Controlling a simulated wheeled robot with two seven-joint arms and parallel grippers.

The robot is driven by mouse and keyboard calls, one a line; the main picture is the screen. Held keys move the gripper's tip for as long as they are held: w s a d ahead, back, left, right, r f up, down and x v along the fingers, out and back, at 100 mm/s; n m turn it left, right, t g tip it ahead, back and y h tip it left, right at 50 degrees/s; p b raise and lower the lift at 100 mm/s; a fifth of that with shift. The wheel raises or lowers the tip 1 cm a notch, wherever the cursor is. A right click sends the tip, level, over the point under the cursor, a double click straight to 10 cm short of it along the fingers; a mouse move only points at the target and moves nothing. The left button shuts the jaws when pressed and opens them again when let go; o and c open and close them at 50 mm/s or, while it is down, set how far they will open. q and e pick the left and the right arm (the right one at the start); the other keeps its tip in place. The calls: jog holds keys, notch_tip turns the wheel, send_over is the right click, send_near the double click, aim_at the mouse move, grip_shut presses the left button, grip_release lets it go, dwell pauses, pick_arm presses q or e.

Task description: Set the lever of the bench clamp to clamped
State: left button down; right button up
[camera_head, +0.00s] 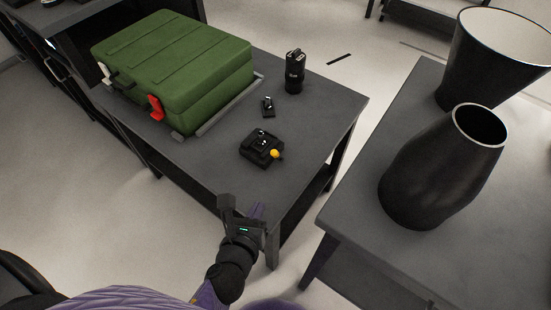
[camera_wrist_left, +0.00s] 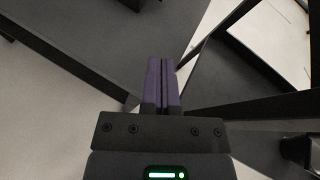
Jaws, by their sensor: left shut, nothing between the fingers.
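The bench clamp (camera_head: 259,148) is a small black device on the dark grey table, near its front right part in the head view. A yellow knob (camera_head: 275,154) shows at its right side, which looks like the end of its lever. My left gripper (camera_head: 259,211) is in front of the table's near edge, apart from the clamp and nearer to me. Its purple fingers (camera_wrist_left: 162,82) are together and empty in the left wrist view. The clamp is not visible in the left wrist view. My right gripper is not in view.
A green case (camera_head: 180,62) with a red latch fills the table's left part. A black cylinder (camera_head: 295,72) and a small black piece (camera_head: 268,106) stand behind the clamp. A second table (camera_head: 350,205) at right carries a dark vase (camera_head: 432,180) and a large pot (camera_head: 485,70).

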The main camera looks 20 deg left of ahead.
aim_at(276, 157)
pick_arm(q)
jog(key=b+x, duration=0.1)
jog(key=x, duration=0.3)
jog(key=b+x, duration=0.2)
jog(key=x, duration=0.3)
jog(key=shift+s+f, duration=0.1)
jog(key=shift+f, duration=0.15)
jog(key=w, duration=0.2)
jog(key=w+r, duration=0.1)
jog(key=shift+w+a+r, duration=0.1)
jog(key=shift+w+a, duration=0.15)
jog(key=shift+w, duration=0.15)
jog(key=shift+w+r, duration=0.15)
jog(key=shift+w, duration=0.25)
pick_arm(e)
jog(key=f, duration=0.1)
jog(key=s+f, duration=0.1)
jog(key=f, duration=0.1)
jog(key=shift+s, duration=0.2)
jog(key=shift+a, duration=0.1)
